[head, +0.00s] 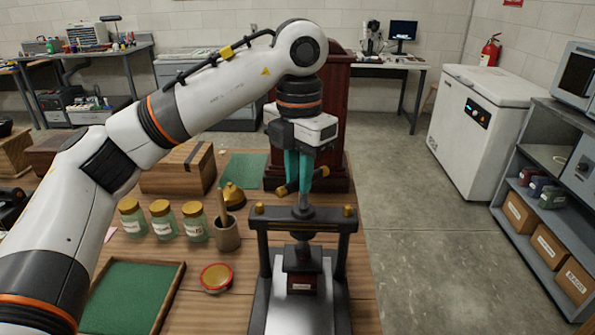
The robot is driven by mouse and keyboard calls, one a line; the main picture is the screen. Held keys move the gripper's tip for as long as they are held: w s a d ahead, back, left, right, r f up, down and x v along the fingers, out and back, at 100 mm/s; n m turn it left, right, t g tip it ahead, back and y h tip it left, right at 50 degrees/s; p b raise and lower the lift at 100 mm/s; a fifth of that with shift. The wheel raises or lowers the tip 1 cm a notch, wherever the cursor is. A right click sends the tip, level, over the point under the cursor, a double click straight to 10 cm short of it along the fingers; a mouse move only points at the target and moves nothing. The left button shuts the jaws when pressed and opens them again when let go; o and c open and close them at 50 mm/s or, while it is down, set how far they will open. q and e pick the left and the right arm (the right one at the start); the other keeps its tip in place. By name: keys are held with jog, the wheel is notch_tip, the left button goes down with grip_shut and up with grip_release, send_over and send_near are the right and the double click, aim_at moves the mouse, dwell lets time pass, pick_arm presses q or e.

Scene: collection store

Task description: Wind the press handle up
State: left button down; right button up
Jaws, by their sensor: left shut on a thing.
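The press (302,222) stands on the wooden table near its right edge, with a dark frame and a pale bed (281,318). Its handle (283,191) is a crossbar with brass-coloured ends on top of the central screw. My left gripper (302,182) reaches down from above with teal fingers and is shut on the handle. The fingers hide the middle of the crossbar. A small dark block with a label (302,284) sits under the screw, between the posts. My right gripper is not in view.
Several labelled jars (163,220), a cup with a tool (226,234) and a red-rimmed dish (216,277) stand left of the press. A green-lined tray (122,297) lies at front left. A dark red wooden case (336,115) rises behind the gripper. Open floor lies to the right.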

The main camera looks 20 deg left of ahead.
pick_arm(q)
jog(key=n, duration=0.3)
jog(key=shift+d+r+n, duration=0.1)
jog(key=shift+d+n, duration=0.05)
jog(key=shift+n, duration=0.25)
jog(key=n, duration=0.3)
jog(key=shift+d+n+b, duration=0.2)
jog(key=shift+n+b, duration=0.1)
jog(key=shift+b, duration=0.05)
jog(key=n, duration=0.4)
jog(key=n+b, duration=0.1)
jog(key=n, duration=0.1)
jog(key=shift+w+d, duration=0.15)
jog(key=shift+d, duration=0.1)
jog(key=n, duration=0.4)
jog(key=shift+w+d+n+b, duration=0.15)
jog(key=shift+w+n+b, duration=0.05)
jog(key=shift+n+b, duration=0.2)
jog(key=n, duration=0.3)
jog(key=n+b, duration=0.1)
jog(key=n, duration=0.1)
jog(key=shift+w, duration=0.25)
jog(key=c, duration=1.3)
grip_release()
